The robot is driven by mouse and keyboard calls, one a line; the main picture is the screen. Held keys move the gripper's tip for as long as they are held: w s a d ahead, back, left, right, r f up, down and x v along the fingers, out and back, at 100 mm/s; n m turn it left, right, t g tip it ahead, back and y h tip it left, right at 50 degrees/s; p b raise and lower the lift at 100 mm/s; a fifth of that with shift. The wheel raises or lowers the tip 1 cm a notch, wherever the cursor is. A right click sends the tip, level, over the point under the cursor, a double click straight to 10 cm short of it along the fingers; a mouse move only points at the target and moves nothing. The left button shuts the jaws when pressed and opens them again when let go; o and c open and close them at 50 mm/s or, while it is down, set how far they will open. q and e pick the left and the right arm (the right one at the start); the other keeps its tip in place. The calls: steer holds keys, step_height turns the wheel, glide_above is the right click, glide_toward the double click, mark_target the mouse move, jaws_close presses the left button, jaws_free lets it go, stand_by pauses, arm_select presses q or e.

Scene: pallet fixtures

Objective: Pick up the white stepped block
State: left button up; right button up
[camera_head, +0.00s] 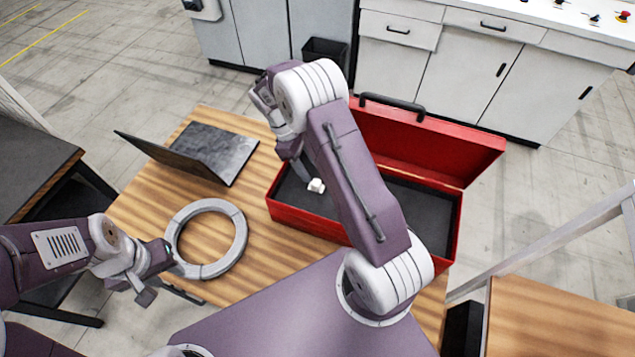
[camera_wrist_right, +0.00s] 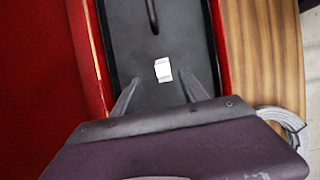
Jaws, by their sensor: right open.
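The white stepped block (camera_head: 316,186) lies on the dark floor of the open red toolbox (camera_head: 300,222), toward its left end. In the right wrist view the block (camera_wrist_right: 162,69) shows just beyond the fingertips, roughly midway between them. My right gripper (camera_head: 303,172) points down into the toolbox close to the block. Its two fingers are apart with nothing between them in the right wrist view (camera_wrist_right: 159,78); whether they touch the block cannot be seen. My left gripper (camera_head: 150,280) is at the table's left front, beside the grey ring, and its jaw opening is unclear.
The raised red lid (camera_head: 430,145) stands behind the toolbox. A grey ring (camera_head: 240,238) and a dark laptop-like folded panel (camera_head: 215,150) lie on the wooden table (camera_head: 265,260). The toolbox walls (camera_wrist_right: 222,60) rise close around the right fingers. A thin dark shape (camera_wrist_right: 151,15) is beyond the block.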

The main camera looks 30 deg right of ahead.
mark_target(316, 182)
steer(key=shift+s+d+f, duration=0.1)
steer(key=shift+f, duration=0.15)
steer(key=shift+s+f+p, duration=0.3)
steer(key=shift+f+p, duration=0.25)
steer(key=shift+p, duration=0.05)
steer(key=shift+s+f+p, duration=0.25)
steer(key=shift+f+p, duration=0.25)
steer(key=shift+p, duration=0.1)
steer(key=x, duration=0.2)
steer(key=shift+f, duration=0.3)
steer(key=shift+d+f, duration=0.2)
steer(key=shift+a+r, duration=0.1)
steer(key=shift+a, duration=0.05)
jaws_close()
